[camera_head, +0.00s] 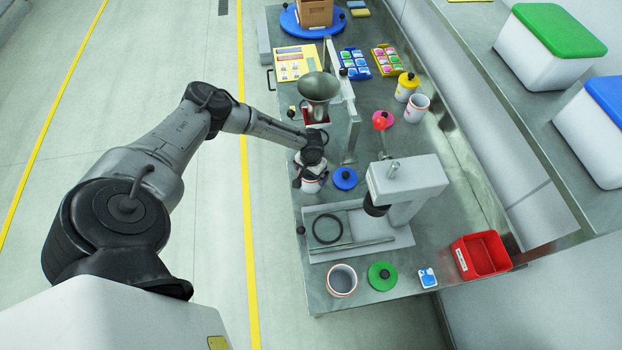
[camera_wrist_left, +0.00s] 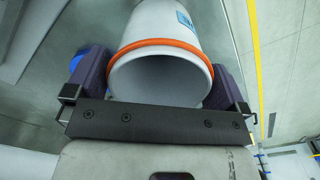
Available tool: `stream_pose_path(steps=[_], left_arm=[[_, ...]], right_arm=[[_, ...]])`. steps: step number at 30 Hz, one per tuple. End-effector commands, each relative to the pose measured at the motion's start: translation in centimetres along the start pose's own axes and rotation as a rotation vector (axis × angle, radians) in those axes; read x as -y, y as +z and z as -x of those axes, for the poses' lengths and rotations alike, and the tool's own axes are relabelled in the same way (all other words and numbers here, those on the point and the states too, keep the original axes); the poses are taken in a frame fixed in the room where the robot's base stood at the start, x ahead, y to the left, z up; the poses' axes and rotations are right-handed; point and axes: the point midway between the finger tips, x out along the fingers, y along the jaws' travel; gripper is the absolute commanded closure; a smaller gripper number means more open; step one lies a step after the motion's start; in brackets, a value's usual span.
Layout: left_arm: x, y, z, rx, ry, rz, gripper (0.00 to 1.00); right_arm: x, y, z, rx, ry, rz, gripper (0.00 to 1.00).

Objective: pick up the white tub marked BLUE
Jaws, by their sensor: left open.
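A white tub (camera_head: 312,185) with an orange-red band stands near the left edge of the metal bench, partly hidden under my left gripper (camera_head: 311,172). In the left wrist view the tub (camera_wrist_left: 160,78) is open-topped, with an orange ring below its rim and part of a blue label showing; I cannot read the label. My left gripper (camera_wrist_left: 158,88) is open, with one finger on each side of the tub. Whether the fingers touch it is unclear. A blue lid (camera_head: 345,179) with a black knob lies just right of the tub. My right gripper is not in view.
A grey press-like machine (camera_head: 408,185) stands right of the tub, and a metal funnel (camera_head: 318,88) stands behind it. Another white tub (camera_head: 342,280), a green lid (camera_head: 382,276) and a red bin (camera_head: 481,255) are at the front. A yellow-lidded tub (camera_head: 406,87) stands at the back right.

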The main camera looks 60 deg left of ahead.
Motion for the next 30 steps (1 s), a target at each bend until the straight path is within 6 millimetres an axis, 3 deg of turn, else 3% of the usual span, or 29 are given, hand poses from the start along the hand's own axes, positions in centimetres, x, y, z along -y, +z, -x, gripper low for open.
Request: stream_pose_path(steps=[2, 13, 23, 30], left_arm=[[0.0, 0.0, 0.0, 0.0, 0.0, 0.0, 0.0], [0.0, 0.0, 0.1, 0.0, 0.0, 0.001, 0.35], [0.0, 0.0, 0.7, -0.001, 0.001, 0.001, 0.35], [0.0, 0.0, 4.0, -0.002, 0.002, -0.001, 0.35]], right_arm=[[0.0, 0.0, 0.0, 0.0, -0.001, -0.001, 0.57], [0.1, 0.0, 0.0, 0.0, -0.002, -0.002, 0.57], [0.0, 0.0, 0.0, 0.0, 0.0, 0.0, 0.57], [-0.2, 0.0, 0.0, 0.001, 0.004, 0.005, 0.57]])
